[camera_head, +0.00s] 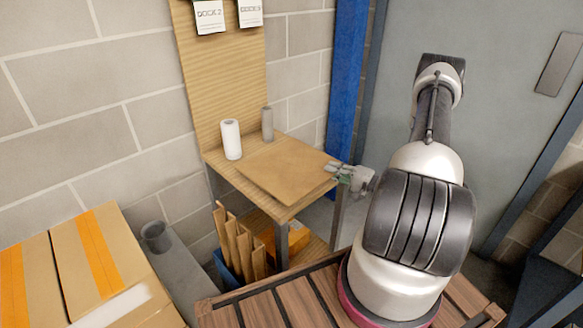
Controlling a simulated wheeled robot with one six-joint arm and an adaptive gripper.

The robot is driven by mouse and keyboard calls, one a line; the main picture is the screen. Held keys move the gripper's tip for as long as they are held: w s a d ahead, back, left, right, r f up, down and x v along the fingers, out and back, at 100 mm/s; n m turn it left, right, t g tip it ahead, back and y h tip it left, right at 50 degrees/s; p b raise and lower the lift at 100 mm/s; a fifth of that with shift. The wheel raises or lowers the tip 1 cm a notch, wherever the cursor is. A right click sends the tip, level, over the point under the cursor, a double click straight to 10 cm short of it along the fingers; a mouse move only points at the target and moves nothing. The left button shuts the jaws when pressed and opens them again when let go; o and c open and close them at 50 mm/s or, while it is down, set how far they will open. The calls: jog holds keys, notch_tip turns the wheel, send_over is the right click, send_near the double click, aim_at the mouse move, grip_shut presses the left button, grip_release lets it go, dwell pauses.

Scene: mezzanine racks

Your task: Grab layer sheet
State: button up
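The layer sheet (285,167) is a flat brown board lying on top of a small wooden table (222,166). It covers most of the table top. My gripper (332,171) is at the sheet's right corner, with its fingertips at or just over the edge. The fingers are small in this view, so I cannot tell whether they are open or shut, or whether they touch the sheet.
A white roll (231,139) and a grey cylinder (267,123) stand behind the sheet. Brown boards (238,245) stand in a blue bin below the table. Taped cartons (75,262) are at lower left. A blue post (346,80) rises behind the table.

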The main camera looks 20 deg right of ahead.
grip_shut()
